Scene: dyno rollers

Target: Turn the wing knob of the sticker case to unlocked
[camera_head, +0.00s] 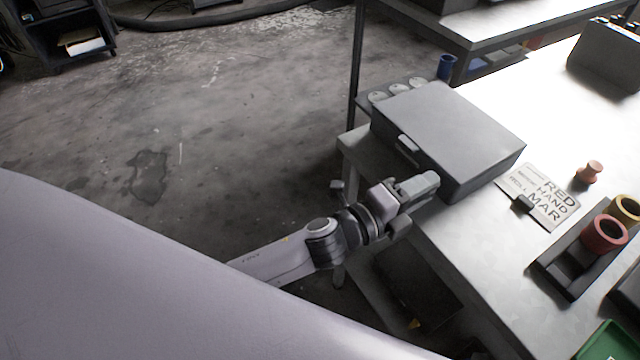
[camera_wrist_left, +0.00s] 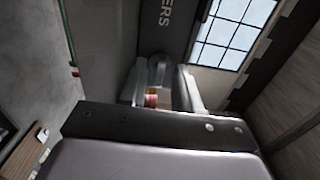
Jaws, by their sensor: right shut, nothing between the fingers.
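The grey sticker case (camera_head: 450,130) sits on the near left corner of the light table, lid down, with a small latch on its front. My left gripper (camera_head: 420,187) is at the front face of the case, and its fingers hide the wing knob in the head view. In the left wrist view the case front (camera_wrist_left: 130,25) shows part of its lettering. There, the grey wing knob (camera_wrist_left: 158,72) stands between the two fingers of my left gripper (camera_wrist_left: 162,88). Red and yellow marks show below it. I cannot tell whether the fingers press on the knob. My right gripper is out of view.
Several round pale discs (camera_head: 397,88) lie behind the case, near a blue cup (camera_head: 446,66). Floor left of the table is open.

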